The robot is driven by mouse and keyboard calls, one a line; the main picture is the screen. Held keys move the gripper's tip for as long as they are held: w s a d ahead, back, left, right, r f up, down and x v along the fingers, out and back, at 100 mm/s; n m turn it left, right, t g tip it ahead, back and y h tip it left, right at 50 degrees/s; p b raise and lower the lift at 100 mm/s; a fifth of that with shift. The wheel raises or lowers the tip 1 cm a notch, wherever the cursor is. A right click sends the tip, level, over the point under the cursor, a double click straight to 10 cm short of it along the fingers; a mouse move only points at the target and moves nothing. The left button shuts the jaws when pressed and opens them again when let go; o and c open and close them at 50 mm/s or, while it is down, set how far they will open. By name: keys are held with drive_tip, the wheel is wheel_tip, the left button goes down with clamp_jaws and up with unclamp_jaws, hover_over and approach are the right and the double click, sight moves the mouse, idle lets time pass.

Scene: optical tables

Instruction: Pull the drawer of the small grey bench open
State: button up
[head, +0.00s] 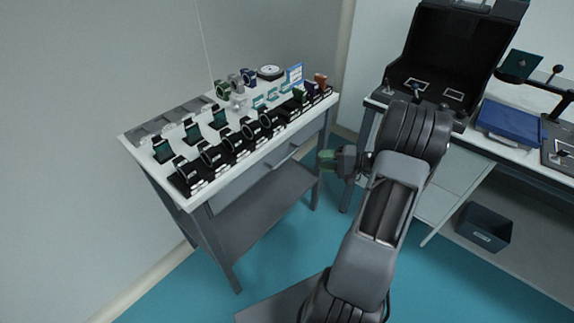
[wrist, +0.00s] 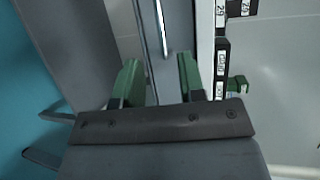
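The small grey bench (head: 262,207) stands at the left in the head view, with a white top and a lower shelf. Its drawer (head: 250,182) is under the top and looks closed, with a thin bar handle (head: 284,160) on its front. My gripper (head: 326,158) is in front of the bench's right end, with green fingertips. In the wrist view, my gripper (wrist: 159,78) is open and empty, its two green fingers apart. The handle (wrist: 162,28) shows as a pale bar ahead, lined up between the fingers. Whether any finger touches the bench cannot be told.
Black stands, optics and labelled mounts (head: 235,140) crowd the bench top. At the right, another table (head: 500,145) holds a black open box (head: 455,45) and a blue case (head: 510,122). A dark bin (head: 484,228) sits beneath it. Blue floor (head: 275,260) is open before the bench.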

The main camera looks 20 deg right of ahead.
sight(287, 157)
drive_tip(key=b+x, duration=0.1)
drive_tip(key=x, duration=1.2)
drive_tip(key=shift+w+f, duration=0.2)
drive_tip(key=shift+w, duration=0.1)
drive_tip(key=shift+c, duration=0.2)
drive_tip(key=shift+d, duration=0.1)
clamp_jaws()
